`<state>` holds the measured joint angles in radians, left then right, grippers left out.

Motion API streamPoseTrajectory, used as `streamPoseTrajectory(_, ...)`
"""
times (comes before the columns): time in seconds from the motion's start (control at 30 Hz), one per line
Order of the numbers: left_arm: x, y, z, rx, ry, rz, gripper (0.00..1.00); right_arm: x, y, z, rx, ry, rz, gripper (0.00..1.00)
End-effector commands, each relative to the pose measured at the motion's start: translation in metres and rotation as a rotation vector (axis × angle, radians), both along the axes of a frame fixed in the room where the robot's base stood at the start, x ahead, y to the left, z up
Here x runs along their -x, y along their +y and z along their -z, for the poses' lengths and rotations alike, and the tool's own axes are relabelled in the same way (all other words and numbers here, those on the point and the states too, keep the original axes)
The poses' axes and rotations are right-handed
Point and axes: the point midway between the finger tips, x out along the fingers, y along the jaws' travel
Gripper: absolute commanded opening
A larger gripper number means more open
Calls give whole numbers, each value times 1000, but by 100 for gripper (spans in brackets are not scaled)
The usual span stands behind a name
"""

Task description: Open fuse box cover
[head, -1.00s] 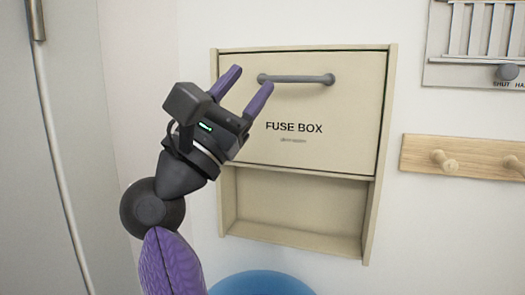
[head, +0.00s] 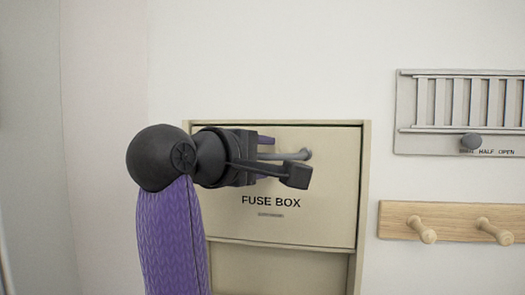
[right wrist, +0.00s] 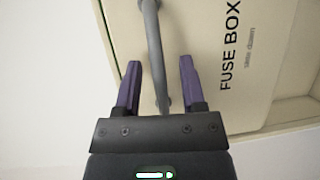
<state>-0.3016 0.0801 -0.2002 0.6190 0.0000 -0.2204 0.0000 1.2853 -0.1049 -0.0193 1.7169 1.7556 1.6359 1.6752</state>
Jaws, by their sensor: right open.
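The fuse box cover (head: 325,215) is a cream panel marked FUSE BOX, lying flat over the upper part of its box. Its grey bar handle (head: 307,154) runs across near the top; my right gripper hides most of it in the head view. My right gripper (head: 270,149), with purple fingers, is open at the handle. In the right wrist view, the handle (right wrist: 152,40) passes between the spread fingers (right wrist: 160,64), with a gap on each side. Whether the fingers reach around its depth is unclear. My left gripper is out of view.
The box has an open compartment (head: 285,270) below the cover. To the right are a wooden peg rail (head: 450,223) and a grey slatted panel with a knob (head: 471,142). The wall above the box is clear.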

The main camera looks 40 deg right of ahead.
Motion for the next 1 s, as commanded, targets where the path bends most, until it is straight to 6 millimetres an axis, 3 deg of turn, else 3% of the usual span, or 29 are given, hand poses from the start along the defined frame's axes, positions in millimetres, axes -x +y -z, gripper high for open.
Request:
streamPoseTrajectory(0.1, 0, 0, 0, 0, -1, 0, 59, 0, 0, 0, 0, 0, 0, 52)
streamPoseTrajectory(0.3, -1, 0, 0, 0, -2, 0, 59, 0, 0, 0, 0, 1, 0, 9)
streamPoseTrajectory(0.37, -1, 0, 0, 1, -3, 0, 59, 0, 0, 0, 0, 1, 0, 0)
streamPoseTrajectory(1.0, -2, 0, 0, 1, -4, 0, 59, 0, 0, 0, 0, 1, 1, 0)
